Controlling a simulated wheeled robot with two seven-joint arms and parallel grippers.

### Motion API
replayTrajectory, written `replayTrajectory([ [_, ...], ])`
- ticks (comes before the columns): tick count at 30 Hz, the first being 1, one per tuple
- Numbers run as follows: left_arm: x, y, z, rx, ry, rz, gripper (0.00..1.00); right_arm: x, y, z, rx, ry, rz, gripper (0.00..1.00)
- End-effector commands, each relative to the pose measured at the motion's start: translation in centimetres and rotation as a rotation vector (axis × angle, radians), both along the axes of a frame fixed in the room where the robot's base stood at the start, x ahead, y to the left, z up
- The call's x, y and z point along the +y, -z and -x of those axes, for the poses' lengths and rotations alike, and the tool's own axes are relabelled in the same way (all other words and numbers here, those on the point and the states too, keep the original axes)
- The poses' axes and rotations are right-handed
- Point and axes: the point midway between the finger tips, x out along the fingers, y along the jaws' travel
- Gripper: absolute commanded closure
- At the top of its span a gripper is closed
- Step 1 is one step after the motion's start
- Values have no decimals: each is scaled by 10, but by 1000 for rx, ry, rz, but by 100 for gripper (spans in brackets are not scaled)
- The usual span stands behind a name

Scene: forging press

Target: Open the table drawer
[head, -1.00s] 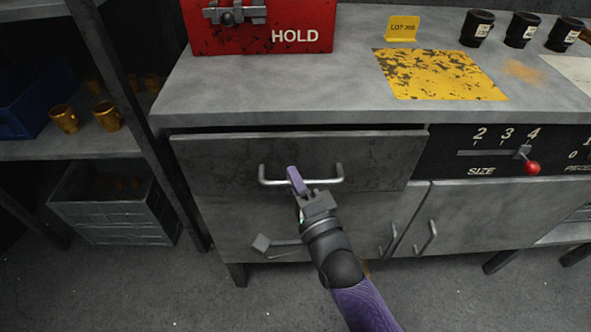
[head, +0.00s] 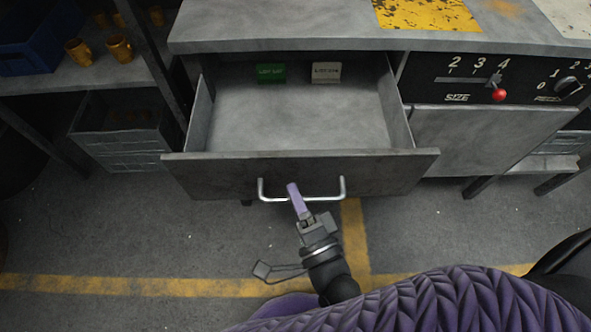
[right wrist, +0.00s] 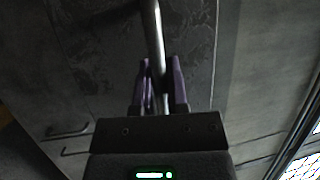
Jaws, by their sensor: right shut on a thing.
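The table drawer (head: 300,176) is pulled far out from under the grey table top (head: 300,36). Its inside shows, with a green block (head: 270,71) and a pale block (head: 326,72) near the back. A metal bar handle (head: 328,196) is on the drawer front. My right gripper (head: 296,197) is shut on the handle, left of its middle. In the right wrist view the handle (right wrist: 157,40) runs between the two purple fingers (right wrist: 160,85). My left gripper is not in view.
A shelf with brass cups (head: 78,50), a blue bin (head: 28,40) and a grey crate (head: 122,135) stands at left. A control panel with a red-knobbed lever (head: 498,95) is right of the drawer. The floor in front has yellow lines (head: 140,286).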

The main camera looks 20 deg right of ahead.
Motion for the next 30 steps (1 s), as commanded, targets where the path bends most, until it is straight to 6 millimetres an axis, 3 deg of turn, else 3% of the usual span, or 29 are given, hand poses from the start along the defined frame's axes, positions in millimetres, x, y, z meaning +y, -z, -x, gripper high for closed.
replayTrajectory([
  [6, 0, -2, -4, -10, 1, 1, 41, 3, 1, 11, 3, -1, 0, 100],
  [17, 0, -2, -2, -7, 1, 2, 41, 3, 1, 12, 4, -1, 1, 100],
  [18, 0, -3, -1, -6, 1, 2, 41, 3, 1, 12, 4, -1, 1, 79],
  [22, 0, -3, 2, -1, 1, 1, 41, 3, 1, 12, 2, -1, 0, 51],
  [23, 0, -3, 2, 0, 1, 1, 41, 3, 1, 12, 2, -1, 0, 47],
  [30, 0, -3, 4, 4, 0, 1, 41, 3, 0, 11, 1, -1, 0, 47],
])
